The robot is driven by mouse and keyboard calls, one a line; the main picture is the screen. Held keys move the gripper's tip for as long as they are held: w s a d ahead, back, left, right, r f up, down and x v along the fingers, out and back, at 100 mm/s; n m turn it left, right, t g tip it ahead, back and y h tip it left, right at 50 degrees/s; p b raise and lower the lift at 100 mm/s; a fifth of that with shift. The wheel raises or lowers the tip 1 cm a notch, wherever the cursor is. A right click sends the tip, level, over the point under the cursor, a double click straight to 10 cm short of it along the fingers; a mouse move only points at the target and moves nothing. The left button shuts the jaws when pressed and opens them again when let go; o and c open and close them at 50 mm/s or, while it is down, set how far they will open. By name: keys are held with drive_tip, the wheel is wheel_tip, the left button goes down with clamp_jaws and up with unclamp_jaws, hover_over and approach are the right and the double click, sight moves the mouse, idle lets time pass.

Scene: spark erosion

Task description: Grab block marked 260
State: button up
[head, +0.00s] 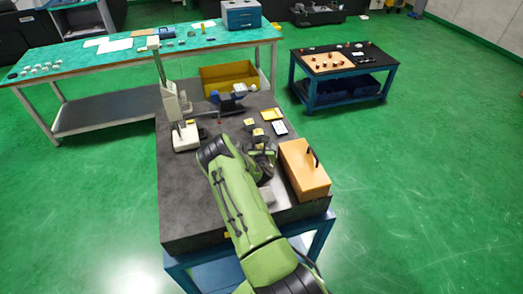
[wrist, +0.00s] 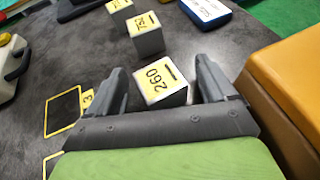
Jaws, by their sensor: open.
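The block marked 260 (wrist: 161,84) is a grey cube with a yellow label on top. In the wrist view it stands on the dark table between and just beyond my gripper's fingers. My gripper (wrist: 160,90) is open, with one finger to each side of the block. I cannot tell whether either finger touches it.
A block with a yellow label reading about 752 (wrist: 147,35) stands behind, with another labelled block (wrist: 118,5) beyond. A wooden box (wrist: 290,75) stands close on the right. A black yellow-edged card (wrist: 63,110) lies left. The dark table (head: 185,205) is bare at front left.

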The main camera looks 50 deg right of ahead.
drive_tip(key=c, duration=1.4)
